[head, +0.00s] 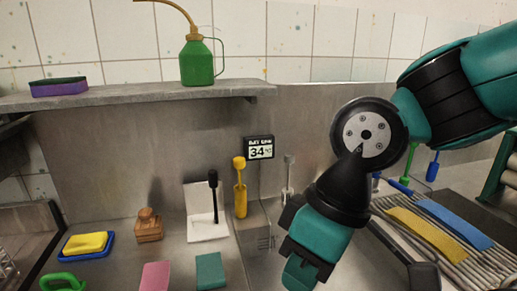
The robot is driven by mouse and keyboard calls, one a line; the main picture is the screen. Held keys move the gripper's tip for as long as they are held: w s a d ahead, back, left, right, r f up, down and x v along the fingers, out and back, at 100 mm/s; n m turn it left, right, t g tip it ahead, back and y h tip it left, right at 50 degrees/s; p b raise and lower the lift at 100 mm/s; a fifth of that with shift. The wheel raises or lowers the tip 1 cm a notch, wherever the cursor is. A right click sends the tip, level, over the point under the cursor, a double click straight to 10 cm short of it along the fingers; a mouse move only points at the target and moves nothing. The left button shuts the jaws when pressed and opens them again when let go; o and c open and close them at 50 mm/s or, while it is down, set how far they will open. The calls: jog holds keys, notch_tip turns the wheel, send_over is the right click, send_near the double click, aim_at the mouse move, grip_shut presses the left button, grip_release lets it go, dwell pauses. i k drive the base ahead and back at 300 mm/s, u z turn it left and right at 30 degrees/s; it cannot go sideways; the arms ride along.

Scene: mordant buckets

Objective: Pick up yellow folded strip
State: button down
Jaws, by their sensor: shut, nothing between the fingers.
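A long yellow strip (428,234) lies flat at the right on a grey ribbed rack (385,206), beside a blue strip (460,228). I cannot make out a fold in it. My gripper (303,272), teal and black, hangs at the lower middle, left of the rack and apart from the yellow strip. It is shut and empty. Its fingertips show only in part near the bottom edge. A black bar crosses the rack's near left side.
A yellow block (86,242) sits in a blue tray at the left. Pink (155,276) and green (210,271) pieces lie at the front. A white stand with a black tool (213,192), a yellow tool (240,188) and a display (258,147) stand behind. A shelf (150,96) runs above.

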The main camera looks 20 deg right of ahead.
aim_at(446, 247)
jog(key=z, duration=1.35)
